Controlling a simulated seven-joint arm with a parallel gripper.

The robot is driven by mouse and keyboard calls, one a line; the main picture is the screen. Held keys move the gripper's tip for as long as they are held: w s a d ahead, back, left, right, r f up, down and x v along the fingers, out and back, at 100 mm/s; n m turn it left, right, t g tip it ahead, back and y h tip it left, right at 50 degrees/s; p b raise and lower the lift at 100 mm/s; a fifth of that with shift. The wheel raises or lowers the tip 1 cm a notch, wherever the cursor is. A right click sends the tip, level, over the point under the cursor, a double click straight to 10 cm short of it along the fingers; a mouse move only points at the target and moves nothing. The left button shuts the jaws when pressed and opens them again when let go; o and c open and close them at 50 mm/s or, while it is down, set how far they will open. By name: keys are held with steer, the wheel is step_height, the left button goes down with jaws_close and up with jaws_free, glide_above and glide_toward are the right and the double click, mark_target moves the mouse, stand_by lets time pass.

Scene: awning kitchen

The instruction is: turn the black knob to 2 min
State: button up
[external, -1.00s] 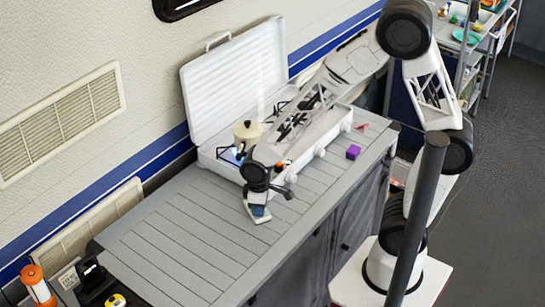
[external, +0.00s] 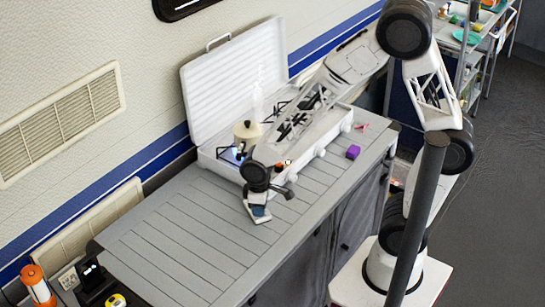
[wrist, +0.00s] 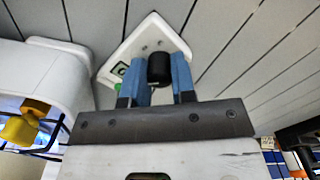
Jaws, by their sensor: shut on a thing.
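The black knob (wrist: 159,69) stands on a white timer-like unit (wrist: 150,32) in the wrist view. The unit has a small dark display and a green spot at its lower left; no number can be read. My gripper (wrist: 160,61) has its blue fingers on both sides of the knob and is shut on it. In the external view my gripper (external: 257,211) points down at the unit on the grey slatted counter (external: 190,240). There the knob is hidden by the gripper.
An open white camping stove (external: 225,85) stands behind my gripper, with a cream pot (external: 247,130) on it. A purple block (external: 353,152) lies at the counter's right. The counter's left part is clear. The white stove wall (wrist: 40,70) is close at left in the wrist view.

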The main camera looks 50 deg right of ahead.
steer(key=o, duration=0.9)
steer(key=shift+r, duration=0.1)
steer(key=shift+r, duration=3.85)
